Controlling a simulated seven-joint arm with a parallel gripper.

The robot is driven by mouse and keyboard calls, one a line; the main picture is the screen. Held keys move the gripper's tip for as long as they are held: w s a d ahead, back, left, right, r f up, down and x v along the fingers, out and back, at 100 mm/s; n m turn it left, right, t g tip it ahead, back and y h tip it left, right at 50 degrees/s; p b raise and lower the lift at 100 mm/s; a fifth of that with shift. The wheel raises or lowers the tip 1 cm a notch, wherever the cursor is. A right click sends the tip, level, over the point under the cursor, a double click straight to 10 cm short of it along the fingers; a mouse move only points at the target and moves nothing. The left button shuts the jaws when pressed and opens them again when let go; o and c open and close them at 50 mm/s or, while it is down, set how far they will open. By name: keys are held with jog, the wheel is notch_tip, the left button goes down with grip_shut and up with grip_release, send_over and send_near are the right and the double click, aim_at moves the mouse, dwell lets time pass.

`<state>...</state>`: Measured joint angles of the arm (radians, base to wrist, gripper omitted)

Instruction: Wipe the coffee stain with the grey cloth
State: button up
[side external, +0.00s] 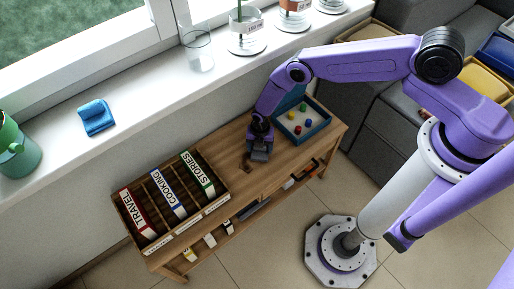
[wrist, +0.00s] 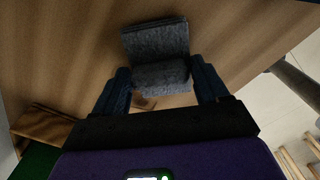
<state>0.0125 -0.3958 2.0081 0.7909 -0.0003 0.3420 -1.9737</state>
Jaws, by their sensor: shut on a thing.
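The grey cloth (wrist: 158,52) is folded and held between the two fingers of my gripper (wrist: 160,85), which is shut on it. In the side view my gripper (side external: 259,148) points down at the wooden shelf top, with the grey cloth (side external: 257,156) under it at or very near the surface; I cannot tell if it touches. A dark brown coffee stain (side external: 246,165) shows on the wood just left of the cloth. In the wrist view a small brown patch (wrist: 146,104) shows below the cloth, partly hidden by it and the gripper.
A blue tray (side external: 320,131) with several coloured pieces stands close to the right of my gripper. A divided wooden box (side external: 124,206) with labelled dividers stands left. The window sill (side external: 150,95) behind holds a glass (side external: 198,52) and pots. Bare wood lies in front of my gripper.

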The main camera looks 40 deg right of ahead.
aim_at(256, 158)
jog(key=shift+s+f, duration=0.1)
jog(key=shift+s, duration=0.75)
jog(key=shift+a+f, duration=0.15)
jog(key=shift+a, duration=1.45)
jog(key=shift+a+f, duration=0.1)
jog(key=shift+a, duration=2)
jog(key=shift+d, duration=0.1)
jog(key=shift+s+d+f, duration=0.1)
jog(key=shift+d+f, duration=0.05)
jog(key=shift+d, duration=1.8)
jog(key=shift+s+d, duration=0.1)
jog(key=shift+d, duration=1.7)
